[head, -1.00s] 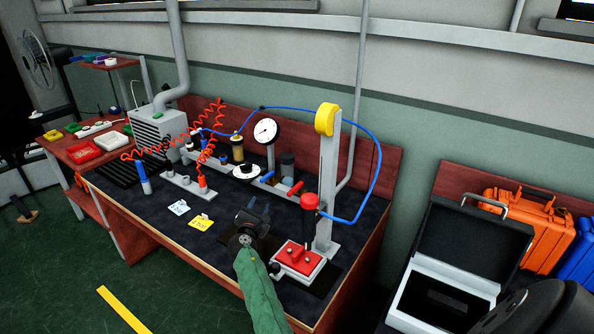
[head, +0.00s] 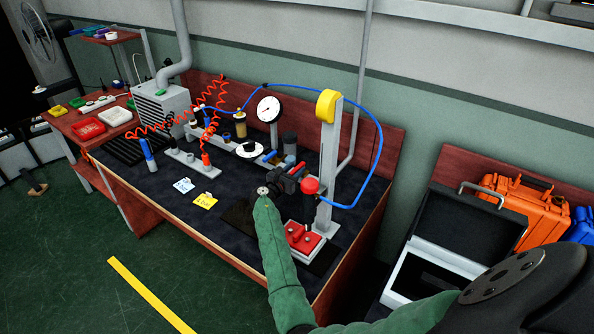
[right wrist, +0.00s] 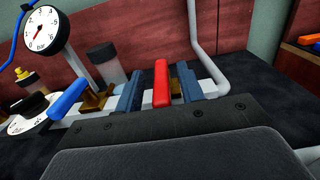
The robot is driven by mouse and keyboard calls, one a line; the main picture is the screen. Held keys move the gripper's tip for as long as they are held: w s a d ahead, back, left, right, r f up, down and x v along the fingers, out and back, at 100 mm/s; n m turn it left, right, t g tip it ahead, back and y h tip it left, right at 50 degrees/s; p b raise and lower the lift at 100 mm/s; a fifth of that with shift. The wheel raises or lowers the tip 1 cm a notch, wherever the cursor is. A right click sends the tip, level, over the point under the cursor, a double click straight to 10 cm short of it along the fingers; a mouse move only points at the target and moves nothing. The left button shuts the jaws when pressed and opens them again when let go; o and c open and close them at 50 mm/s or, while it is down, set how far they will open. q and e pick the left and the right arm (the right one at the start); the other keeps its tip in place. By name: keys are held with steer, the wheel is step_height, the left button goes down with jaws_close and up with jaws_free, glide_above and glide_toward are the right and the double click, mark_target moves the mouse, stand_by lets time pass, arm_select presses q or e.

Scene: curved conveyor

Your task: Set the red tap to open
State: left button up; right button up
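The red tap's handle (right wrist: 161,84) stands out in the right wrist view. It points toward the camera, crosswise to the white pipe (right wrist: 209,87) behind it. In the head view the red handle (head: 298,167) is small and partly hidden by my gripper. My right gripper (right wrist: 160,90) is open, with one blue-grey finger on each side of the red handle and a narrow gap visible on both sides. In the head view my right gripper (head: 287,172) is at the tap on the bench. My left gripper is not in view.
A blue-handled tap (right wrist: 69,97) sits just left of my fingers. A pressure gauge (head: 269,109) stands behind. A red ball knob (head: 310,186) and a grey post with a yellow top (head: 327,106) stand close on the right. A red-topped box (head: 303,240) is in front.

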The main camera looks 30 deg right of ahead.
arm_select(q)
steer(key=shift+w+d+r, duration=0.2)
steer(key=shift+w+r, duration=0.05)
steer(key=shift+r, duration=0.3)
arm_select(e)
steer(key=shift+x, duration=0.85)
steer(key=shift+c, duration=0.2)
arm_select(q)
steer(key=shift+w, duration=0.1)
arm_select(e)
jaws_close()
arm_select(q)
steer(key=shift+b, duration=0.35)
arm_select(e)
steer(key=shift+w, duration=0.1)
